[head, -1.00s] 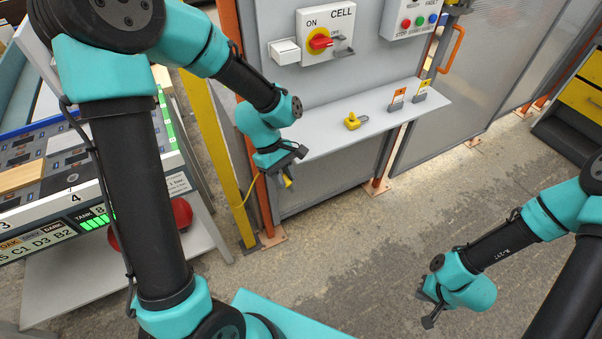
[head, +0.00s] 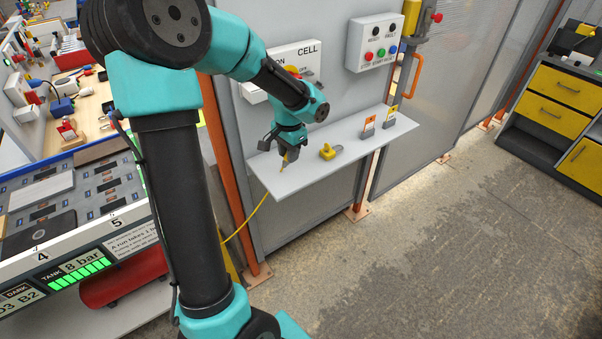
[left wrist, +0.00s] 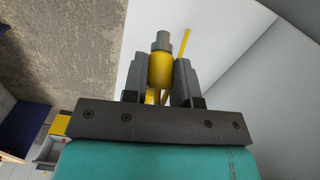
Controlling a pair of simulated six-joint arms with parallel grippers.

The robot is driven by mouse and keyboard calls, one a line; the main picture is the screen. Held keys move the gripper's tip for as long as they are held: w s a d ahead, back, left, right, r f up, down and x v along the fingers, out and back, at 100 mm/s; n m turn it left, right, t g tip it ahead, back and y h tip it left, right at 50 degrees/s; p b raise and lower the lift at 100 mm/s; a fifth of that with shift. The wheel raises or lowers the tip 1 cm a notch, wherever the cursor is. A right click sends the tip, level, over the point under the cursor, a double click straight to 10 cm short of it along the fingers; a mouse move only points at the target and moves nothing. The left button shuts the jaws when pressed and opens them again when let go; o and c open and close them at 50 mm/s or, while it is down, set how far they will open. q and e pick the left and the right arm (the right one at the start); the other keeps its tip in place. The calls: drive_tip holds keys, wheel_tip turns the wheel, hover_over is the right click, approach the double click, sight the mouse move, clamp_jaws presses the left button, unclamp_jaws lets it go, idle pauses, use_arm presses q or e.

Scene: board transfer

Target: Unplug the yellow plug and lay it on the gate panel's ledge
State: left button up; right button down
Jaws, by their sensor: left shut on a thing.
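My left gripper (head: 282,151) is shut on the yellow plug (left wrist: 160,69). In the left wrist view the plug's yellow body sits between the two fingers, with its grey end pointing away from the palm. In the head view the gripper points down over the left end of the gate panel's grey ledge (head: 364,146). A little of the plug (head: 285,160) shows below the fingers. I cannot tell whether it touches the ledge. A yellow cable (head: 249,215) hangs over the ledge's front edge. My right gripper is not in view.
A yellow padlock (head: 328,152) lies on the ledge just right of my gripper. The CELL switch box (head: 309,54) is behind my forearm. The ledge's front left is bare.

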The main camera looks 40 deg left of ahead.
use_arm(q)
drive_tip(key=shift+w+a+r+m, duration=0.35)
drive_tip(key=shift+w+r+m, duration=0.15)
drive_tip(key=shift+w, duration=0.2)
drive_tip(key=shift+w+a+r+m, duration=0.3)
drive_tip(key=shift+w+r+m, duration=0.2)
drive_tip(key=shift+w, duration=0.15)
drive_tip(key=shift+f, duration=3.65)
drive_tip(key=o, duration=1)
drive_tip(key=shift+r, duration=0.15)
wheel_tip(320, 180, up, 17)
